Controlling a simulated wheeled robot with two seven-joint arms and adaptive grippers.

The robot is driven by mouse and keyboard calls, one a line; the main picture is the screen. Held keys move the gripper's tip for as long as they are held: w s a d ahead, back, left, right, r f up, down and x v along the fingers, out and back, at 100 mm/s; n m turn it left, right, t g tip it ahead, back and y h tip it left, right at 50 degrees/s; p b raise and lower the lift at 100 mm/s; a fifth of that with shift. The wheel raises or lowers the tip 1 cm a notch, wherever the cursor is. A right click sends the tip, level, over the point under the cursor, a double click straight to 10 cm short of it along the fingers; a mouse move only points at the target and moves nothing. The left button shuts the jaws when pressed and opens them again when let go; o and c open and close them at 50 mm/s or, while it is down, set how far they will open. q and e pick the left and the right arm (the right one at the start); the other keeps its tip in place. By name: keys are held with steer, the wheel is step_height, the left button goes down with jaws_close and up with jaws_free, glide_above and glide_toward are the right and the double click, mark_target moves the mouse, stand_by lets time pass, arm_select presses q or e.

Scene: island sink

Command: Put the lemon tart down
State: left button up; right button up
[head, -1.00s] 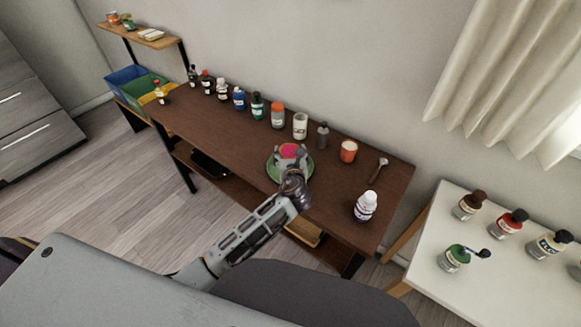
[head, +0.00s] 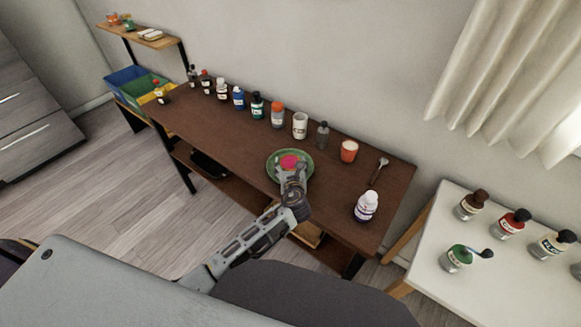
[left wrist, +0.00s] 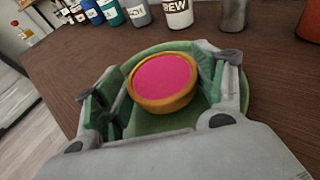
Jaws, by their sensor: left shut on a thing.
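The tart (head: 289,161) has a deep pink top, and its golden-brown crust shows in the left wrist view (left wrist: 162,82). It is over a round green plate (head: 305,156) on the brown table. The plate's rim also shows around the tart in the left wrist view (left wrist: 150,52). My left gripper (head: 291,170) is shut on the tart, with a finger on each side of it in the left wrist view (left wrist: 166,92). Whether the tart's underside touches the plate is hidden. My right gripper is not in view.
Several bottles and jars line the back of the brown table (head: 225,125). An orange cup (head: 348,151), a spoon (head: 378,171) and a white bottle (head: 366,207) stand or lie to the right of the plate. Bare tabletop lies left of the plate.

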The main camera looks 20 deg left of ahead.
arm_select(q)
steer(key=shift+f, duration=0.25)
steer(key=o, duration=0.8)
steer(key=shift+f, duration=0.1)
steer(key=v, duration=1.2)
steer(key=shift+a, duration=0.1)
stand_by(0.5)
